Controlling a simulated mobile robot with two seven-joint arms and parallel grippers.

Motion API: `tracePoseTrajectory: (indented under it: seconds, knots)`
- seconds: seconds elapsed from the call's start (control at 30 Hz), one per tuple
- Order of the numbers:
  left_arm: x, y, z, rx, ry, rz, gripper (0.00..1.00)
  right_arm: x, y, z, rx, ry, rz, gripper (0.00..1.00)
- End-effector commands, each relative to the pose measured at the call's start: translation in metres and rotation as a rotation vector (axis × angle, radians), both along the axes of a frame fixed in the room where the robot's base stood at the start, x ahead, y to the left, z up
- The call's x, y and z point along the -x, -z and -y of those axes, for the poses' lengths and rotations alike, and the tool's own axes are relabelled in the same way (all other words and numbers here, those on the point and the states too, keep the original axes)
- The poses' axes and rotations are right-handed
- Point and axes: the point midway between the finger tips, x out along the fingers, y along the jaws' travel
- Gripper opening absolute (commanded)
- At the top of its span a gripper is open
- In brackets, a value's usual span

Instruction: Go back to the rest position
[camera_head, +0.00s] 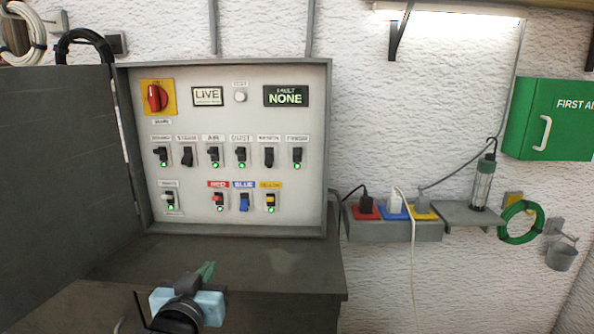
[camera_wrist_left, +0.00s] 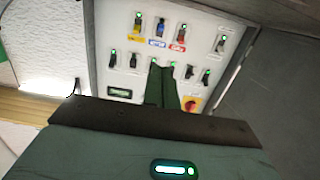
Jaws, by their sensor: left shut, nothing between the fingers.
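My left gripper (camera_head: 208,270) is at the bottom of the head view, in front of the cabinet's lower ledge and below the switch panel. It is shut and empty, and its fingers point toward the panel. In the left wrist view the closed green fingers (camera_wrist_left: 160,84) stand in front of the panel and hide a small part of it. The switch panel (camera_head: 205,119) has a red rotary knob (camera_head: 155,98), a LIVE sign, a FAULT NONE display (camera_head: 286,96) and rows of toggle switches, several with green lights. My right gripper is in neither view.
The open cabinet door (camera_head: 55,160) stands at the left. The ledge (camera_head: 270,260) below the panel is bare. To the right are a socket box (camera_head: 385,232) with plugs and cables, a shelf (camera_head: 458,216) with a lamp (camera_head: 483,183), a green coil (camera_head: 521,222) and a green first-aid box (camera_head: 560,119).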

Motion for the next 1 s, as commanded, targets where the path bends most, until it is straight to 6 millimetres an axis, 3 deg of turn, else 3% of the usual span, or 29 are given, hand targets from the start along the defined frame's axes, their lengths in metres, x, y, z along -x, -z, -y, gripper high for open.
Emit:
tracePoseTrajectory:
  seconds: [0.03, 0.23, 0.37, 0.57, 0.7, 0.9, 1.0]
  knots:
    - [0.003, 0.022, -0.001, -0.007, 0.005, -0.033, 0.00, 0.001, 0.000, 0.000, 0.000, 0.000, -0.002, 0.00]
    - [0.023, 0.096, -0.004, -0.026, 0.031, -0.131, 0.00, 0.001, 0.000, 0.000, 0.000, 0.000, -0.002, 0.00]
    - [0.050, 0.158, -0.007, -0.037, 0.053, -0.215, 0.00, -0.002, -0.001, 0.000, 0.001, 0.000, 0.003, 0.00]
    - [0.123, 0.264, -0.016, -0.052, 0.092, -0.371, 0.00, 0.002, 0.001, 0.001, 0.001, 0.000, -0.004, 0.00]
    - [0.189, 0.326, -0.023, -0.055, 0.116, -0.477, 0.00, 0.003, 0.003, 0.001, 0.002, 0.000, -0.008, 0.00]
    - [0.276, 0.381, -0.034, -0.055, 0.137, -0.593, 0.00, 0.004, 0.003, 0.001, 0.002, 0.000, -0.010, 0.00]
    - [0.302, 0.393, -0.037, -0.053, 0.141, -0.625, 0.00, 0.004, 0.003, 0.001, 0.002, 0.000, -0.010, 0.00]
